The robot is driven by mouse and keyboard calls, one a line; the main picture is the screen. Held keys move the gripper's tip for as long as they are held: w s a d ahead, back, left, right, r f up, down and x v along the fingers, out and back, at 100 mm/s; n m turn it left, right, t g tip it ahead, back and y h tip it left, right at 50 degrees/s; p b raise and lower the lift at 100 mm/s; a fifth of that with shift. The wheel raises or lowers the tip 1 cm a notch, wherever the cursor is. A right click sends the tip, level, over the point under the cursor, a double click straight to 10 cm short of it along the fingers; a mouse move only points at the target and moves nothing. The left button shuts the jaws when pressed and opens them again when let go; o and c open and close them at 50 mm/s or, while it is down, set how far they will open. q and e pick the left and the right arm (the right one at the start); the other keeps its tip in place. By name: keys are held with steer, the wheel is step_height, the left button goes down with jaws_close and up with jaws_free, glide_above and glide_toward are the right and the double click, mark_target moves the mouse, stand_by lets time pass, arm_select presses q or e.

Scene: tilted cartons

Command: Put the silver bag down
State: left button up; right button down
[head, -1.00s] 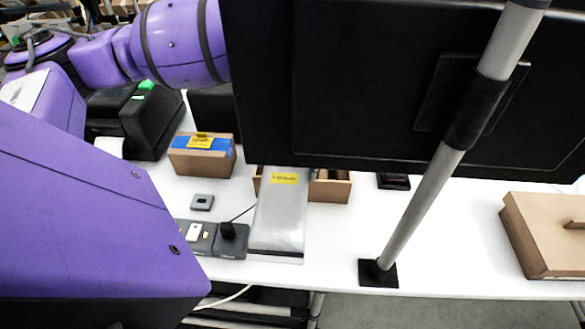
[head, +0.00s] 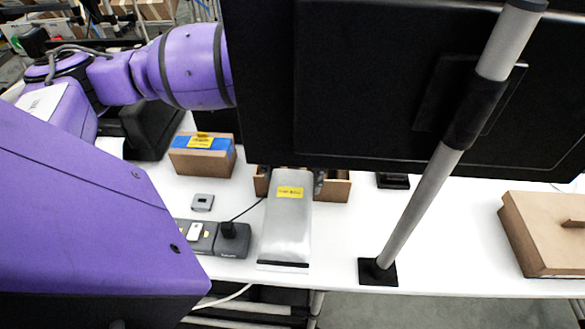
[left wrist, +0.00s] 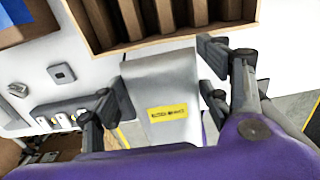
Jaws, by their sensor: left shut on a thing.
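The silver bag (head: 285,228), with a yellow label, is upright or slightly tilted in front of the brown divided carton near the table's front edge. Its top is partly hidden by the black monitor in the head view. In the left wrist view the bag (left wrist: 160,88) sits between the two fingers of my left gripper (left wrist: 158,84), which is shut on it. I cannot tell whether its bottom touches the white table (head: 335,235). The head view mostly hides the left gripper behind the monitor. My right gripper is not in view.
The brown divided carton (head: 335,187) stands just behind the bag. A taped box (head: 203,160) and dark grey devices (head: 232,240) are to its left. The monitor (head: 370,90) and its pole (head: 425,185) block the right side. A flat brown box (head: 545,235) lies far right.

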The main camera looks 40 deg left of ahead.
arm_select(q)
steer(key=shift+f, duration=0.35)
steer(key=o, duration=1.1)
steer(key=shift+o, duration=0.6)
step_height(320, 180, up, 13)
steer(key=shift+r, duration=0.15)
